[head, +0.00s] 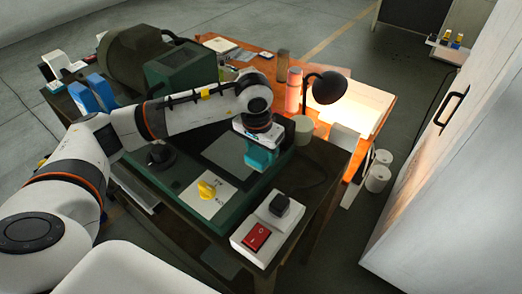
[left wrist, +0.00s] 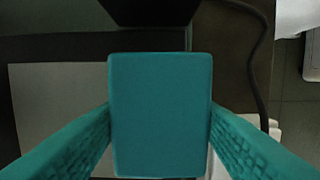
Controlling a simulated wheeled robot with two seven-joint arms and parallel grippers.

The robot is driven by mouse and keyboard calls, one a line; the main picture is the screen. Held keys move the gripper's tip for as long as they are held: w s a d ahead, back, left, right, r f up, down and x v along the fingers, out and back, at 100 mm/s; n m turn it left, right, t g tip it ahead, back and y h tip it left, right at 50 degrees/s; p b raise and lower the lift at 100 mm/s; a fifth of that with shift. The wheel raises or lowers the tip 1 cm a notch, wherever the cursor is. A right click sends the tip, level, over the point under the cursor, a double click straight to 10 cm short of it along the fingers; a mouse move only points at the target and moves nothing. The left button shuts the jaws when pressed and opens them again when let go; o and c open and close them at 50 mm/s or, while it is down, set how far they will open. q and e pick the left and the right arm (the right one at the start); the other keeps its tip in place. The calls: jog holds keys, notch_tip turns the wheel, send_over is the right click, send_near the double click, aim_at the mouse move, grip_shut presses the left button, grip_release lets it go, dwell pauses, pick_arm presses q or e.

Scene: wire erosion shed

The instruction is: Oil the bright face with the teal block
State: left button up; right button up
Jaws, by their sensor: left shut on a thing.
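My left gripper (head: 261,162) has teal fingers and is above the right part of the green machine bed (head: 170,178). In the left wrist view its fingers are shut on the teal block (left wrist: 160,115), one on each side. In the head view the block and fingers merge in colour. A flat grey face (head: 222,153) lies on the bed just left of the gripper; a grey face also shows left of the block in the left wrist view (left wrist: 60,105). I cannot tell whether the block touches it. My right gripper is not in view.
A panel with a yellow knob (head: 207,190) and a box with a red switch (head: 256,237) are in front. A black lamp (head: 327,88) lights the orange bench behind. Blue bottles (head: 83,98) stand at left. A white cabinet (head: 455,150) bounds the right.

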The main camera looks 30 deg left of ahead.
pick_arm(q)
jog(key=shift+f, duration=0.3)
